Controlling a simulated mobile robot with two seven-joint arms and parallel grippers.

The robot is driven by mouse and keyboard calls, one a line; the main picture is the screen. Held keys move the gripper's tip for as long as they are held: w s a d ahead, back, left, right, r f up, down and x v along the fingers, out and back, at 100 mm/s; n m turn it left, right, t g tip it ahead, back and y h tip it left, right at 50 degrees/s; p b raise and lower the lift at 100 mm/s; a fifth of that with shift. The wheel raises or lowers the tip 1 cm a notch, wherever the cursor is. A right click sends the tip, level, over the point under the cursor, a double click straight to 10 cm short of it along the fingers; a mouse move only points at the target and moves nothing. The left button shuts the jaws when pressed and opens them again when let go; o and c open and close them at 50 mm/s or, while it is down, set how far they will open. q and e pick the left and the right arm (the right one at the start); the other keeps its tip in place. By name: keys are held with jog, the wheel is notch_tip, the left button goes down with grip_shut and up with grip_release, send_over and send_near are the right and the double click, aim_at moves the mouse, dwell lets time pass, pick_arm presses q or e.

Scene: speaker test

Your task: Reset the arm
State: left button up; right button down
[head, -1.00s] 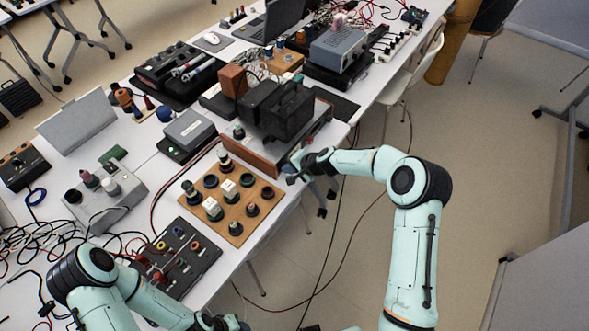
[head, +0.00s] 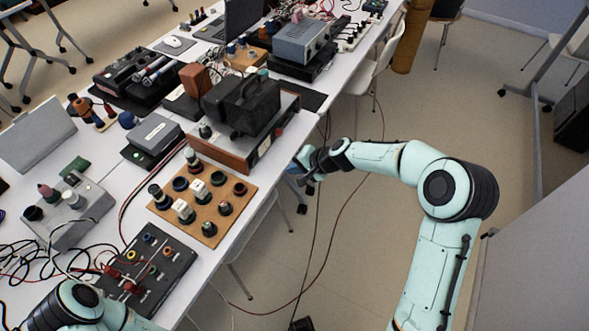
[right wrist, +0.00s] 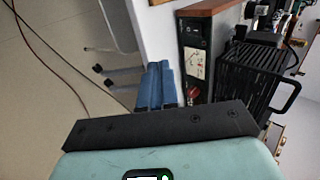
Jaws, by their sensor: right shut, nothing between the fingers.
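My right arm reaches in from the right in the head view. Its gripper (head: 302,168) is shut and empty, beside the table's front edge, just right of the wooden-cased instrument. In the right wrist view the blue fingers (right wrist: 158,86) are together, next to the instrument's front panel (right wrist: 195,65). I cannot tell whether they touch it. Part of my left arm shows at the bottom left of the head view; its gripper is out of the picture.
The wooden-cased instrument (head: 222,152) carries a black caged unit (head: 245,106). A wooden board (head: 209,226) with several knobs and a dark terminal box (head: 172,273) lie along the table edge. White chairs (head: 378,62) stand near the table. Open floor lies right of it; cables hang there.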

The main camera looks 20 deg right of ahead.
dwell(0.5)
jog(key=s+a+f+n+g+h, duration=0.1)
jog(key=s+a+f+g, duration=0.1)
jog(key=s+f, duration=0.5)
jog(key=s+a+f+n+g, duration=0.15)
jog(key=s+f, duration=0.35)
jog(key=f, duration=0.5)
pick_arm(q)
jog(key=shift+w+r+p, duration=0.25)
jog(key=shift+r+p, duration=0.15)
jog(key=shift+r, duration=0.1)
jog(key=shift+w+r+p, duration=0.25)
jog(key=shift+r+p, duration=0.1)
jog(key=shift+r, duration=0.1)
pick_arm(e)
jog(key=s+a+f+n+g, duration=0.2)
jog(key=s+a+f, duration=0.1)
jog(key=s, duration=0.9)
jog(key=s+a+f+n+g, duration=0.2)
jog(key=s+f, duration=0.3)
jog(key=s, duration=0.7)
jog(key=shift+a+f+h, duration=0.3)
jog(key=shift+a+h, duration=0.1)
jog(key=shift+a, duration=0.1)
